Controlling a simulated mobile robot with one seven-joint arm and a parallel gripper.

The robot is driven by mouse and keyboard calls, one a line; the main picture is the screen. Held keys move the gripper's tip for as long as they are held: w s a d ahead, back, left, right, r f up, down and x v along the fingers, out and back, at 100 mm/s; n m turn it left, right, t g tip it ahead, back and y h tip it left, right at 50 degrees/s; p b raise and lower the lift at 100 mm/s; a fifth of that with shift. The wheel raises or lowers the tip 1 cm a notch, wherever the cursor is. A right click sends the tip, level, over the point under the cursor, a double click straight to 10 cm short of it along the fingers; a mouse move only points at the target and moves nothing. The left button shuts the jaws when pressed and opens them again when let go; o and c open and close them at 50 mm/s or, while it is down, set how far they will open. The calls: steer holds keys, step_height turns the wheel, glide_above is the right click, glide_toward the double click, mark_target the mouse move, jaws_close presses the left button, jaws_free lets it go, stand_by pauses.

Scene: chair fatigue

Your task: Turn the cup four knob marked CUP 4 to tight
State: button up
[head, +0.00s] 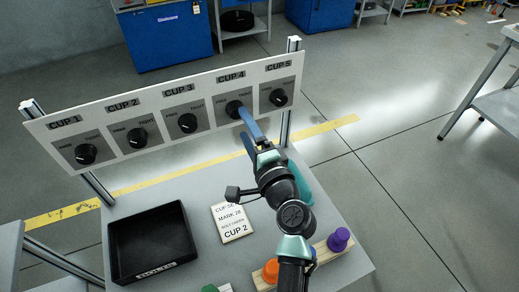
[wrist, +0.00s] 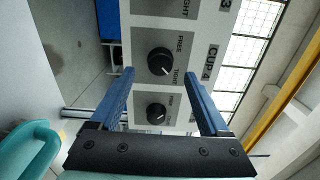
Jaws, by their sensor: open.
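The CUP 4 knob (head: 234,109) is a round black knob on a grey plate, with FREE to its left and TIGHT to its right. In the wrist view the knob (wrist: 159,61) shows between my finger tips; its small white mark appears to point to the TIGHT side. My gripper (wrist: 160,74) is open, with one blue finger on either side of the knob and nothing held. In the head view my gripper (head: 243,113) is at the panel and partly covers the CUP 4 plate. Whether the fingers touch the knob cannot be told.
The white panel (head: 156,91) also carries the CUP 5 knob (head: 278,97) close by and CUP 3 knob (head: 187,123). Below are a black tray (head: 113,258), a card (head: 232,221) reading CUP 2, and a wooden rack (head: 330,252) with orange and purple pieces.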

steer(key=v, duration=0.8)
steer(key=shift+s, duration=0.4)
steer(key=shift+d, duration=0.1)
steer(key=w+a+r+n+t+h, duration=0.15)
steer(key=r+n, duration=0.35)
steer(key=r, duration=0.8)
steer(key=a+r+n+t+y, duration=0.1)
steer(key=a+r+n+t, duration=0.35)
steer(key=r, duration=0.95)
steer(key=s+d+r+n+t+h, duration=0.1)
steer(key=s+r+n+t+h, duration=0.15)
steer(key=s+r, duration=0.6)
steer(key=s+d+r+n+t+h, duration=0.1)
steer(key=s+r+n+t+h, duration=0.3)
steer(key=r, duration=0.8)
step_height(320, 180, up, 13)
steer(key=m+g+y+p, duration=0.1)
steer(key=g+p, duration=0.1)
steer(key=p, duration=1.1)
steer(key=shift+a+p, duration=0.2)
steer(key=shift+p, duration=0.1)
